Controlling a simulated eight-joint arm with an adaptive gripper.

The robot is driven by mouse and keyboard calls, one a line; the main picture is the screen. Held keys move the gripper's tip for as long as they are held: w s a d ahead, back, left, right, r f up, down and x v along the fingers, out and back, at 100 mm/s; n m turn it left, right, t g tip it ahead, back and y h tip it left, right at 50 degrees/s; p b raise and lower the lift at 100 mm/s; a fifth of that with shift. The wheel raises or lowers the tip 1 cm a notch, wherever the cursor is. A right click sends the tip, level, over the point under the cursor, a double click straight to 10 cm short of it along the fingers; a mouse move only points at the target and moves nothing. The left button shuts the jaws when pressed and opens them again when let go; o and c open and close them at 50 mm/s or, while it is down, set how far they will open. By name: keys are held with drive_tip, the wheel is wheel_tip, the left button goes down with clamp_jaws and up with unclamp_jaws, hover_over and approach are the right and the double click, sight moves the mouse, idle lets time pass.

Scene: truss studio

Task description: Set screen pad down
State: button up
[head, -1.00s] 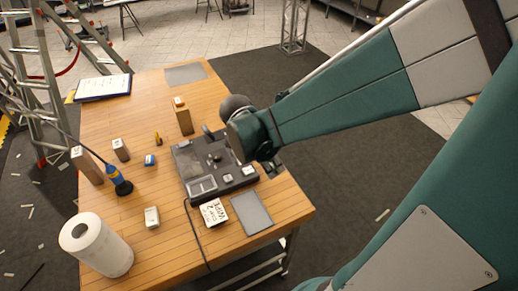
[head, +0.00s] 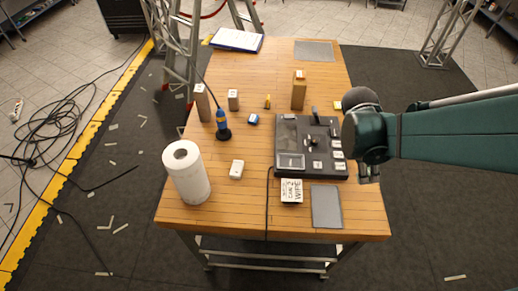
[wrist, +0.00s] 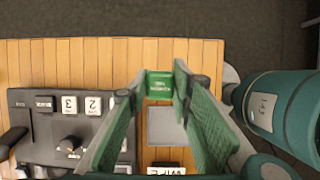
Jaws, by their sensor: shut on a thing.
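In the wrist view, my gripper (wrist: 162,100) is shut on a small green block with pale lettering, which appears to be the screen pad (wrist: 160,86). The lettering is too small to read surely. The pad sits between the green fingertips, above the table's edge area. In the head view, my gripper (head: 368,174) hangs at the table's right edge, just right of the dark control panel (head: 285,132); the pad is not clearly visible there. A flat grey mat (head: 326,206) lies near the front right corner; it also shows below the fingers in the wrist view (wrist: 165,127).
A second grey mat (head: 314,51) lies at the back.

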drive_tip(key=shift+w+a+n, duration=0.25)
drive_tip(key=shift+a+n, duration=0.05)
drive_tip(key=shift+a, duration=0.4)
drive_tip(key=s+a+n+t+y, duration=0.15)
drive_tip(key=a+n, duration=0.45)
drive_tip(key=a, duration=0.9)
drive_tip(key=a+n+t+y, duration=0.15)
drive_tip(key=a+n, duration=0.45)
drive_tip(key=a, duration=0.9)
drive_tip(key=s+a+n+t+y, duration=0.1)
drive_tip(key=s+a+n, duration=0.4)
drive_tip(key=a, duration=0.7)
drive_tip(key=shift+s+a+r+y, duration=0.15)
drive_tip(key=shift+s+a+y, duration=0.15)
drive_tip(key=shift+s, duration=0.25)
drive_tip(key=shift+f+b, duration=0.65)
drive_tip(key=shift+f, duration=2.3)
drive_tip(key=shift+f+b, duration=0.35)
drive_tip(key=shift+f, duration=1.75)
